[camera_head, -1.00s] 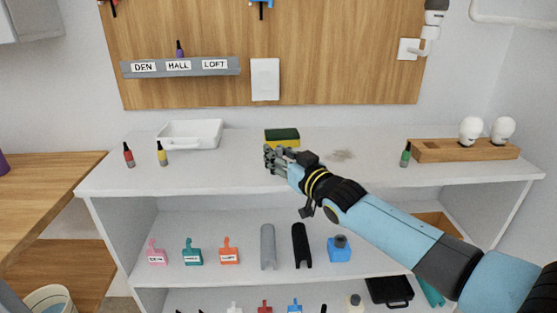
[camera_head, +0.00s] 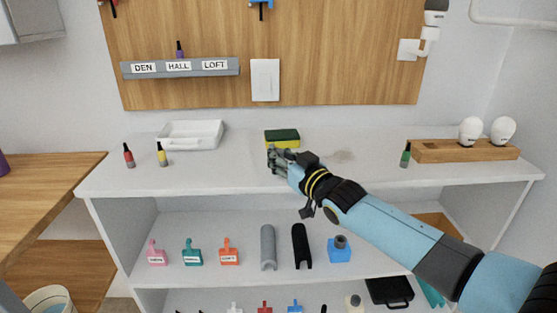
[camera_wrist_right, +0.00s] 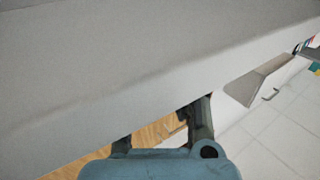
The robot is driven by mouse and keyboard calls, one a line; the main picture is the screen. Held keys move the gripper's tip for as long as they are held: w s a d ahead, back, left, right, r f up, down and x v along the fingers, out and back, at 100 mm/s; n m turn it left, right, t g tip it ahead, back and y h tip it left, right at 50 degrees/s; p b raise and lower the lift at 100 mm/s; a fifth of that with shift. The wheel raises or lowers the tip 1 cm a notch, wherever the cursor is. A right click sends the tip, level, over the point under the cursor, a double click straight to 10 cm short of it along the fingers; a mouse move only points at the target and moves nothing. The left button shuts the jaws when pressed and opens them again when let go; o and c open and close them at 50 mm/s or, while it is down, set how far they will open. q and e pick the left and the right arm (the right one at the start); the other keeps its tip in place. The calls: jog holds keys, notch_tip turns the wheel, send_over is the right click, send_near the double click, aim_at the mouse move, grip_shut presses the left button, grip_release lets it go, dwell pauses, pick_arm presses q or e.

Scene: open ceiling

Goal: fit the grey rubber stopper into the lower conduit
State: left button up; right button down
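I cannot pick out the grey rubber stopper for certain. A dark grey round piece (camera_head: 341,242) sits on a blue block (camera_head: 340,255) on the shelf under the counter. No conduit opening that I can name as the lower conduit is in view. My right gripper (camera_head: 272,158) is over the white counter, just in front of the yellow and green sponge (camera_head: 282,138). In the right wrist view its two fingers (camera_wrist_right: 162,130) stand apart with nothing visible between them. My left gripper is not in view.
The counter (camera_head: 225,165) holds a white tray (camera_head: 190,135), red and yellow bottles at left, and a green bottle (camera_head: 405,155) beside a wooden bulb holder (camera_head: 440,151) at right. Grey and black channel pieces (camera_head: 268,248) stand on the shelf. The counter's middle-left is clear.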

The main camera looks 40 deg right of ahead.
aim_at(278, 150)
notch_tip(278, 150, up, 3)
notch_tip(278, 150, up, 6)
jog(key=p, duration=0.4)
jog(key=shift+f+p, duration=0.2)
jog(key=shift+p, duration=0.1)
pick_arm(q)
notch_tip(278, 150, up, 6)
jog(key=p, duration=0.1)
pick_arm(e)
jog(key=shift+r, duration=0.75)
jog(key=shift+s+a+f, duration=0.15)
jog(key=shift+s, duration=0.1)
pick_arm(q)
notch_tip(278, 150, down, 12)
jog(key=b, duration=1.1)
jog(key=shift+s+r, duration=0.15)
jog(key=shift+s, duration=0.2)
pick_arm(e)
jog(key=s+a+r+n+g+y, duration=0.2)
jog(key=s+a+n+y, duration=0.3)
jog(key=s+a, duration=0.9)
jog(key=a+y, duration=0.1)
jog(key=y, duration=0.2)
jog(key=shift+s+n+y, duration=0.4)
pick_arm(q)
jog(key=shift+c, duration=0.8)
